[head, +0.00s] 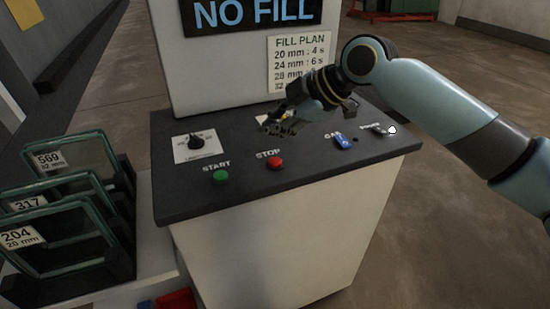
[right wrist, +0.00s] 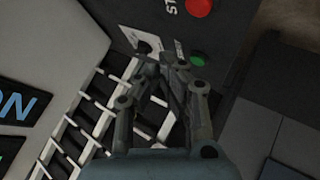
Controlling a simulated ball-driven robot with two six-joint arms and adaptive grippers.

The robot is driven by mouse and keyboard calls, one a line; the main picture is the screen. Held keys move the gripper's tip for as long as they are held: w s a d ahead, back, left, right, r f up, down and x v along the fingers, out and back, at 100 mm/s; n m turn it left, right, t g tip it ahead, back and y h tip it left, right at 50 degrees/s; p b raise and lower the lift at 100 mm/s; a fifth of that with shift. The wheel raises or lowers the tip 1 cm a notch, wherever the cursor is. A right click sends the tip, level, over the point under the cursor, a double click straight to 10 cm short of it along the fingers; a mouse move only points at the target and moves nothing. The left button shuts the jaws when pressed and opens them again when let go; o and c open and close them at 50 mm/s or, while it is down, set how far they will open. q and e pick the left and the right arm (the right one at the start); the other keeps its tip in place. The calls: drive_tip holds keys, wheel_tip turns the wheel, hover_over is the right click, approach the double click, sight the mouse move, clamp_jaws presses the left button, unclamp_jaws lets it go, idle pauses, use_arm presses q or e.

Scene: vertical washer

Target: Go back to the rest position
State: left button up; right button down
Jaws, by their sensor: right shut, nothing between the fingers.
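My right gripper (head: 276,126) is over the dark control panel (head: 310,170) in the head view, on an arm that comes in from the right. Its fingers are shut and hold nothing. In the right wrist view its fingertips (right wrist: 163,62) are together, in line with the knob's white plate. It hides part of a white plate on the panel's back part. I cannot tell whether the fingers touch the panel. My left gripper is not in view.
The panel carries a black knob (head: 196,142), a green START button (head: 221,178), a red STOP button (head: 275,162) and a blue GAS switch (head: 343,141). A "NO FILL" display (head: 255,12) is above. A rack with glass panes (head: 75,203) stands left. The floor (head: 455,220) at right is clear.

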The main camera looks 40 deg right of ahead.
idle(0.4)
drive_tip(key=s+f, duration=0.1)
drive_tip(key=s+a+f+m, duration=0.1)
drive_tip(key=s, duration=0.1)
drive_tip(key=s+a+f+m+g, duration=0.1)
drive_tip(key=s, duration=0.1)
drive_tip(key=shift+a+f+h, duration=0.1)
drive_tip(key=shift+f+h, duration=0.05)
drive_tip(key=shift+h, duration=0.25)
drive_tip(key=s+f+m+g+h, duration=0.3)
drive_tip(key=s+m, duration=0.8)
drive_tip(key=s, duration=0.9)
wheel_tip(320, 180, down, 31)
drive_tip(key=s+d+m+g+h+b, duration=0.1)
drive_tip(key=s+d+g+b, duration=0.1)
drive_tip(key=b, duration=0.5)
drive_tip(key=s+d+f+g+b, duration=0.1)
drive_tip(key=s+f+b, duration=0.5)
drive_tip(key=s+f, duration=1.3)
wheel_tip(320, 180, down, 5)
drive_tip(key=shift+s+r, duration=0.2)
